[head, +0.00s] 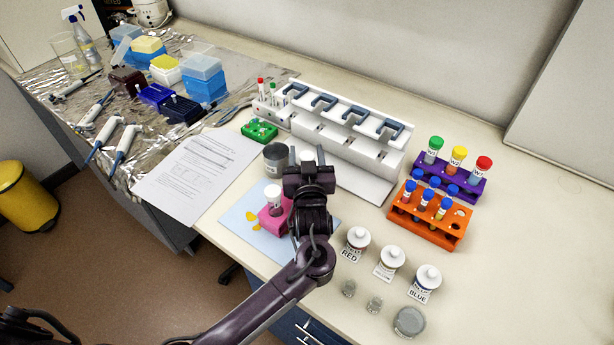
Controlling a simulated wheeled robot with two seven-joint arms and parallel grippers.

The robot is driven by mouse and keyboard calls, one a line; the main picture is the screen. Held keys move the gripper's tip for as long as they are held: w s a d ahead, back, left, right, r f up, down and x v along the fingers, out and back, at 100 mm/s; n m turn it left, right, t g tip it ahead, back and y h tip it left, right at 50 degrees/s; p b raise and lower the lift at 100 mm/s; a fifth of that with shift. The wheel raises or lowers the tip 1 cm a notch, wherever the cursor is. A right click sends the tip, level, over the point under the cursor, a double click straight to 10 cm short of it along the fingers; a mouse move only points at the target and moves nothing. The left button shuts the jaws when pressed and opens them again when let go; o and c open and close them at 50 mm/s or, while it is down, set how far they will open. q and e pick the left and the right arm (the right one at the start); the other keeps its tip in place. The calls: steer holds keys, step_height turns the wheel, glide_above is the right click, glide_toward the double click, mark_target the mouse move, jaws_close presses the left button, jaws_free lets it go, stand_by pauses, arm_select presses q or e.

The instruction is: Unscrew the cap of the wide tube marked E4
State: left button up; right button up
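A wide tube with a white cap (272,191) stands upright in a pink holder (272,219) on a light blue mat (237,222). Its marking is too small to read, so I cannot tell if it says E4. The cap is on the tube. My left gripper (307,157) is to the right of and beyond the tube, apart from it. Its two fingers are spread with nothing visible between them. The gripper and arm hide part of the pink holder and the mat. My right gripper is not in view.
A grey cylindrical container (275,157) stands just behind the tube. A white pipette stand (350,150) is beyond the gripper. Purple (470,197) and orange (433,232) tube racks stand at right. White-capped bottles (391,262) stand in front. Paper (186,176) lies at left.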

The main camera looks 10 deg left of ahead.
arm_select(q)
jaws_close()
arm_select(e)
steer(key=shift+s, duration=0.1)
